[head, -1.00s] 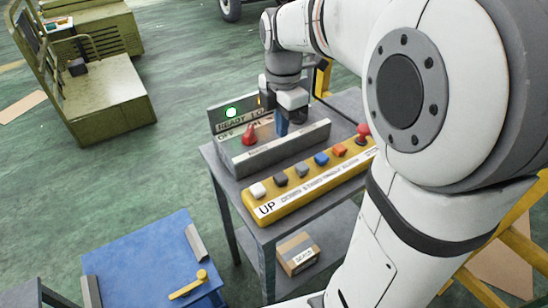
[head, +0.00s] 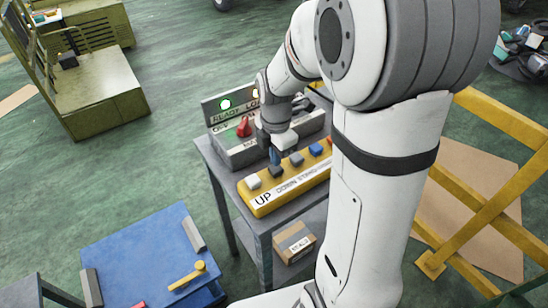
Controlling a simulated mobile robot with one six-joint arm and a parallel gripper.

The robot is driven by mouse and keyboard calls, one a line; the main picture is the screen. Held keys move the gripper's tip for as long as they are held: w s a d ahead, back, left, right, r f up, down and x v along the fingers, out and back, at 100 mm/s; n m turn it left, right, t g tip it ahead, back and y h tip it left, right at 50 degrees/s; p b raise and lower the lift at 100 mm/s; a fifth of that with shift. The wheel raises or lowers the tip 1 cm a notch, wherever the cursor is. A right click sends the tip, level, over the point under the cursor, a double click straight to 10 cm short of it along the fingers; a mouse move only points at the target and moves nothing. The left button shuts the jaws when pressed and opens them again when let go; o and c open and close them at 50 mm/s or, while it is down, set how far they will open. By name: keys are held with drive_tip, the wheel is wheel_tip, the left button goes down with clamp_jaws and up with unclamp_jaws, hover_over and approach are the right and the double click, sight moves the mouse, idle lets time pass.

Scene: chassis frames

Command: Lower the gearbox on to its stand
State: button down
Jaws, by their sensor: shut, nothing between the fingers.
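The yellow control strip (head: 262,205) lies on a grey table, with the words UP and DOWN on its front. A white button (head: 253,181), a dark button (head: 275,172), another dark button (head: 296,160) and a blue button (head: 316,150) show on it. My gripper (head: 275,158) is shut and empty, pointing down just above the first dark button. I cannot tell whether its tips touch it. My arm hides the strip's right end. A grey switch box (head: 236,153) behind it has a red knob (head: 244,127) and a lit green lamp (head: 225,104). I see no gearbox; no stand is clearly identifiable.
The grey table (head: 222,178) has a carton (head: 294,243) on its lower shelf. A blue-topped bench (head: 140,255) with grey blocks and a yellow handle (head: 187,276) stands at lower left. An olive machine (head: 95,95) stands at upper left. Yellow beams (head: 490,210) stand at right.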

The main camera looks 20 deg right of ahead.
drive_tip(key=shift+f, duration=0.7)
